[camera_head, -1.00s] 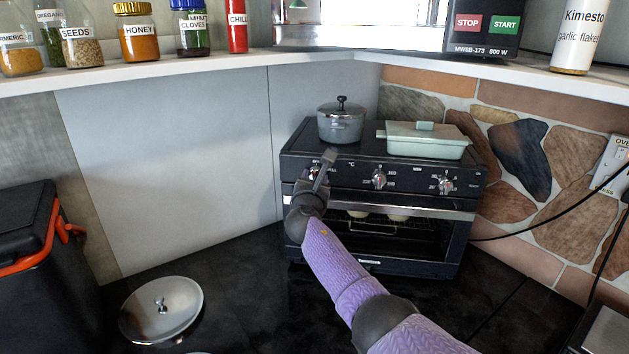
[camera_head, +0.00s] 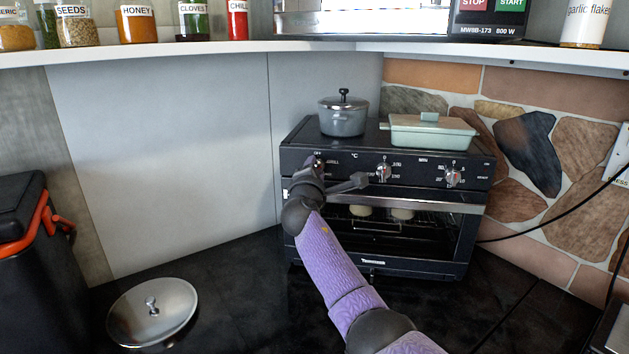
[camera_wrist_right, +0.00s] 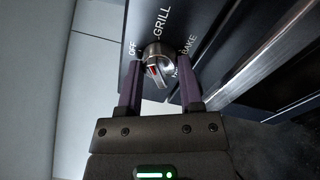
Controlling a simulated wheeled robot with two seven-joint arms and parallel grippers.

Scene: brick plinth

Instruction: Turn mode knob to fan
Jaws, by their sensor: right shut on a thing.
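The black oven (camera_head: 290,160) stands in the corner with a row of knobs on its upper panel. The mode knob (camera_wrist_right: 154,52) is the leftmost one, silver with a red mark. In the right wrist view, OFF, GRILL and BAKE labels surround it, and one label by the right finger is partly covered. My right gripper (camera_wrist_right: 158,74) has a finger on each side of the knob and is shut on it. In the head view my right gripper (camera_head: 317,168) is at the panel's left end and largely hides this knob. My left gripper is out of view.
A grey pot (camera_head: 343,121) and a pale green lidded dish (camera_head: 432,133) stand on the oven. The middle knob (camera_head: 384,172) and right knob (camera_head: 453,176) are clear of my arm. A metal lid (camera_head: 165,312) lies on the dark counter. A shelf (camera_head: 250,48) with jars runs above.

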